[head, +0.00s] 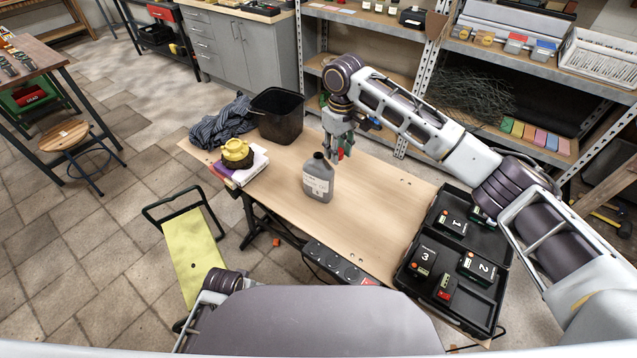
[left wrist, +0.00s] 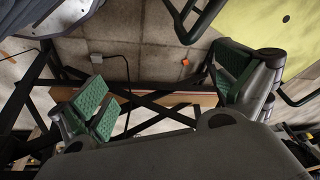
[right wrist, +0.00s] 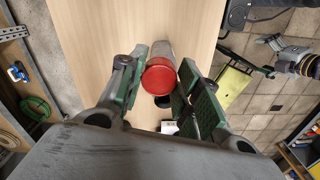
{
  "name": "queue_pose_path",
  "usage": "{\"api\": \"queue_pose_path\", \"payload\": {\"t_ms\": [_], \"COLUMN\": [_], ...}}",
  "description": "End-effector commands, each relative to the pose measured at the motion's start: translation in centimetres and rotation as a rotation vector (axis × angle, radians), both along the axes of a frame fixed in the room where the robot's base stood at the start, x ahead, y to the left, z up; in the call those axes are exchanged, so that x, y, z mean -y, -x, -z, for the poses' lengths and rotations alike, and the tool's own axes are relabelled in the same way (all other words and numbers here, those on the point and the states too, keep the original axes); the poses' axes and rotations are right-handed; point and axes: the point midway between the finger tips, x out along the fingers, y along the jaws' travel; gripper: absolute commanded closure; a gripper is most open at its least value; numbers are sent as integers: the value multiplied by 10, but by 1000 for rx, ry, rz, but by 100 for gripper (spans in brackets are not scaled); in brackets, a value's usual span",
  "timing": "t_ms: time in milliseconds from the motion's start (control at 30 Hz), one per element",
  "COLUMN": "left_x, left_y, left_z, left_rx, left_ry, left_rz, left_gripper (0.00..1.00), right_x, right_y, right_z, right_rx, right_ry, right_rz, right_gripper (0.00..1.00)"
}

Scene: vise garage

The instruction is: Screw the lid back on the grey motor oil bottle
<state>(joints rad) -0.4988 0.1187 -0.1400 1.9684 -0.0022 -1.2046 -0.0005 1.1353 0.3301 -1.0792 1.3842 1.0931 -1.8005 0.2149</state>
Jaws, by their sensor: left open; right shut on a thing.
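The grey motor oil bottle (head: 318,181) stands upright on the wooden table, with a pale label and a dark, bare neck. My right gripper (head: 340,152) is just behind and to the right of the bottle, pointing down and apart from it. In the right wrist view, its green pads (right wrist: 158,82) are shut on the round red lid (right wrist: 159,76). A grey shape shows behind the lid; I cannot tell what it is. My left gripper (left wrist: 165,95) is open and empty, below the table's height, over the floor.
A black bin (head: 277,115), a dark cloth (head: 222,124) and a yellow object on books (head: 237,153) occupy the table's left end. A black case (head: 452,258) with numbered boxes lies at right. A power strip (head: 337,264) runs along the front edge.

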Motion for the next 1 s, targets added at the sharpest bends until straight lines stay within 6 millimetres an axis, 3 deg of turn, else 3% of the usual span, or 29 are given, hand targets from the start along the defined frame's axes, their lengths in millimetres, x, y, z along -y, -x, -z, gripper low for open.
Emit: {"api": "queue_pose_path", "payload": {"t_ms": [600,1000], "left_x": [-12,-34], "left_y": [-23,-70], "left_z": [-121,-163], "left_rx": [135,321], "left_ry": [-123,-409], "left_rz": [77,254], "left_gripper": [0,0], "right_x": [-40,-50], "right_y": [-21,-25], "right_z": [-39,-51], "right_rx": [4,5], "right_ry": [3,4], "right_rz": [-181,-231], "right_gripper": [74,74]}}
